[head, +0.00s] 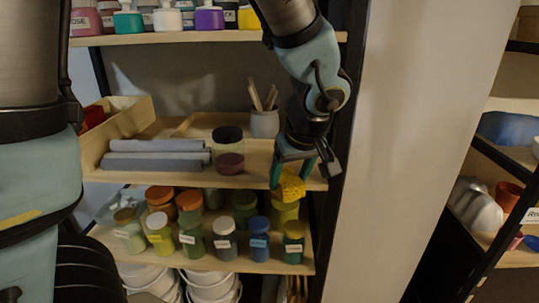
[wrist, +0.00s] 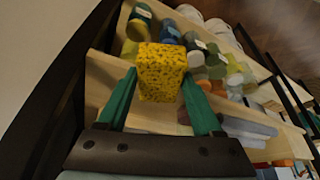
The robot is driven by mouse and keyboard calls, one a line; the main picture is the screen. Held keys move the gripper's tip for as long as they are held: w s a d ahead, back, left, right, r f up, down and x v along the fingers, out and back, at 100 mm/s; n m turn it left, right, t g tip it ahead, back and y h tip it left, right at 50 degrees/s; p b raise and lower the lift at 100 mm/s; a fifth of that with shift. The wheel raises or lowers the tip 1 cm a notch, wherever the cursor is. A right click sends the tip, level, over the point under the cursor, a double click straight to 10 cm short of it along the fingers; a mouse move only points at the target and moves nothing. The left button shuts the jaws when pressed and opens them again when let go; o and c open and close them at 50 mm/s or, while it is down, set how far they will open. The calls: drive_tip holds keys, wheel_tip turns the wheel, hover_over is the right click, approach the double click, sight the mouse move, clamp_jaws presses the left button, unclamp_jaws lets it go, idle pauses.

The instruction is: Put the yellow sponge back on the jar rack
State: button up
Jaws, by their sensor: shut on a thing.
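The yellow sponge (head: 291,187) is pinched between the green fingers of my gripper (head: 300,168). The wrist view shows the sponge (wrist: 162,70) between the two fingertips (wrist: 160,82). In the head view, it hangs at the front right of the rack, near the middle shelf's edge and above the jar shelf. The jar rack (head: 270,266) carries several lidded jars with orange, blue, grey and green contents or lids. The sponge partly covers a yellow container (head: 284,212) behind it. I cannot tell whether the sponge touches anything besides my fingers.
The middle shelf (head: 270,178) holds grey rolls (head: 155,154), a dark-lidded jar (head: 228,150), a cup of tools (head: 264,123) and a wooden tray (head: 93,152). White buckets (head: 150,280) stand below. A dark upright post (head: 345,110) bounds the rack on the right.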

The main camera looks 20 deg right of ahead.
drive_tip(key=w+p, duration=0.2)
drive_tip(key=w, duration=0.6)
drive_tip(key=shift+w+d+p, duration=0.15)
drive_tip(key=shift+d+p, duration=0.05)
drive_tip(key=shift+p, duration=0.15)
drive_tip(key=w+p, duration=0.1)
drive_tip(key=w, duration=0.1)
drive_tip(key=shift+w+r, duration=0.15)
drive_tip(key=shift+w, duration=0.2)
drive_tip(key=shift+p+x, duration=0.45)
drive_tip(key=shift+x, duration=0.4)
drive_tip(key=shift+d, duration=0.1)
drive_tip(key=shift+f, duration=0.2)
drive_tip(key=shift+f, duration=0.1)
drive_tip(key=o, duration=1.3)
